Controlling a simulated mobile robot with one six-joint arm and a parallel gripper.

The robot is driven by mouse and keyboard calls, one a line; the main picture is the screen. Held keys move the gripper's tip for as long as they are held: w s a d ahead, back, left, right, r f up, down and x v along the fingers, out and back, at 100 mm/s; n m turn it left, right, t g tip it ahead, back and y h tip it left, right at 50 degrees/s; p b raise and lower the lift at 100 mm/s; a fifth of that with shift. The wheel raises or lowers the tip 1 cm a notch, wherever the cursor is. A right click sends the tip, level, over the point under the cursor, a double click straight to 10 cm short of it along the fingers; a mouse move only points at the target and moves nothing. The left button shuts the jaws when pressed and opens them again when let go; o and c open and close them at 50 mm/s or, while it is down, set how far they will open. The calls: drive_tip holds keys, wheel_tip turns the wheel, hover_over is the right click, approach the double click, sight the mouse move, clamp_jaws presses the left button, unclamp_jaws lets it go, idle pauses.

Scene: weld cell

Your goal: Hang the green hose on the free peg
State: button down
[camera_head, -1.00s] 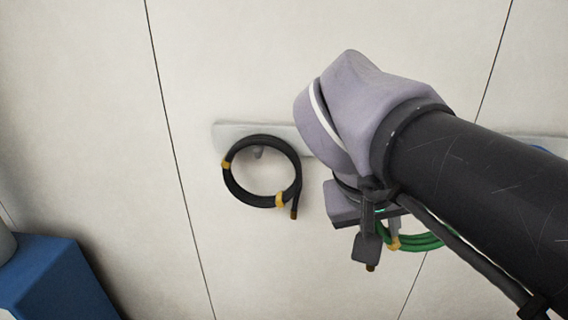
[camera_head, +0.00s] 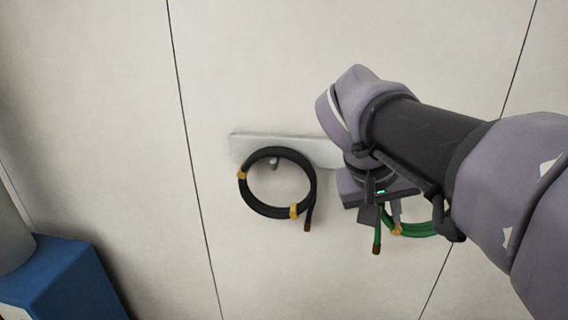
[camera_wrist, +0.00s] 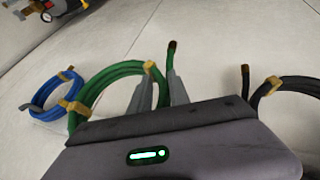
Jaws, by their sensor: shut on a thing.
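The green hose (camera_head: 418,229) is a coil with yellow bands, held in my gripper (camera_head: 384,212) in front of the wall. In the wrist view my gripper's two grey fingers (camera_wrist: 159,90) are closed on the green hose (camera_wrist: 88,92) near a yellow band, and its loose brown-tipped end points up. In the head view that end hangs below the gripper. A pale rail (camera_head: 305,146) is on the wall behind; its right part is hidden by my arm. A peg (camera_head: 274,165) on its left carries a black hose. I cannot make out a free peg.
The black coiled hose (camera_head: 244,192) hangs left of my gripper and also shows at the right of the wrist view (camera_wrist: 300,82). A blue coiled hose (camera_wrist: 37,99) shows at the wrist view's left. A blue box (camera_head: 65,285) stands low at left.

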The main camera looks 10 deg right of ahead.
drive_tip(key=shift+w+d+f, duration=0.25)
drive_tip(key=shift+w+f, duration=0.1)
drive_tip(key=shift+w, duration=0.45)
drive_tip(key=shift+w+d+f, duration=0.2)
drive_tip(key=shift+w+f, duration=0.1)
drive_tip(key=shift+w, duration=0.55)
drive_tip(key=shift+w+d+f, duration=0.25)
drive_tip(key=shift+w+f, duration=0.1)
drive_tip(key=shift+w, duration=0.45)
drive_tip(key=c, duration=1.1)
unclamp_jaws()
drive_tip(key=shift+c, duration=0.2)
